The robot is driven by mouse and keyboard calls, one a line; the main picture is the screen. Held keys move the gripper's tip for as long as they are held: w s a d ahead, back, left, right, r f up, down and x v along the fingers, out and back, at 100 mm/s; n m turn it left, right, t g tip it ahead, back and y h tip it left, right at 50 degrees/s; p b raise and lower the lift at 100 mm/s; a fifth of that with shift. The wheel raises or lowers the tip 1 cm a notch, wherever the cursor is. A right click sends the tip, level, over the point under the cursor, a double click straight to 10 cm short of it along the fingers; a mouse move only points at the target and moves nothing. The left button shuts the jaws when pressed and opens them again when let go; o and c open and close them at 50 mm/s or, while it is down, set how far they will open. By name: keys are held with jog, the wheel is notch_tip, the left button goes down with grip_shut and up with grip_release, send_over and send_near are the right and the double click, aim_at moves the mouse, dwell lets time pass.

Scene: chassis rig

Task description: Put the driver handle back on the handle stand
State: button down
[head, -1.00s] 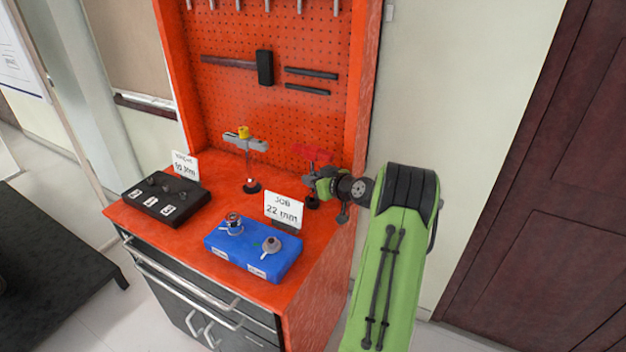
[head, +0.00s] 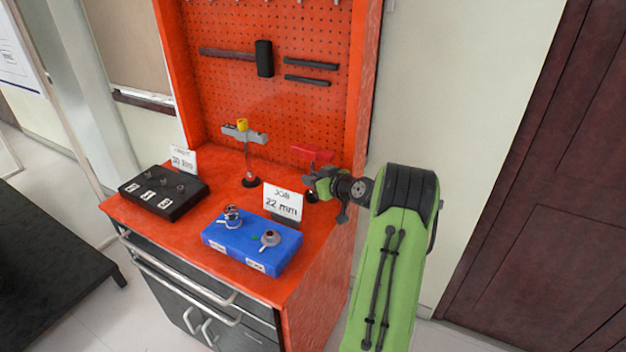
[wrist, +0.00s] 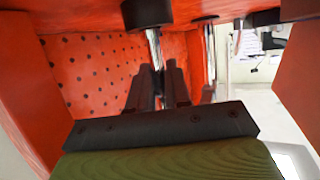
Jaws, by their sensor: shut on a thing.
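The driver handle appears to be the red-topped tool (head: 312,153) at the right rear of the orange bench. My gripper (head: 314,184) is shut on it, just below the red top. In the wrist view my gripper's dark fingers (wrist: 158,88) close around a shiny metal shaft (wrist: 153,48), with a black cylinder (wrist: 147,12) at its far end. A slim stand (head: 249,165) with a round black base stands further left, with a grey crossbar and yellow knob on top. Whether the held tool touches a support is hidden by my gripper and the sign.
A black tray (head: 150,203) with small sockets and another sign (head: 183,159) are left. The orange pegboard (head: 225,95) rises behind. Bench space between is clear.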

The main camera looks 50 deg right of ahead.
jog(key=c, duration=1)
grip_release()
jog(key=p+v, duration=0.2)
jog(key=v, duration=1.3)
jog(key=shift+s+a+r, duration=0.15)
jog(key=shift+s+r, duration=0.05)
jog(key=shift+s, duration=0.15)
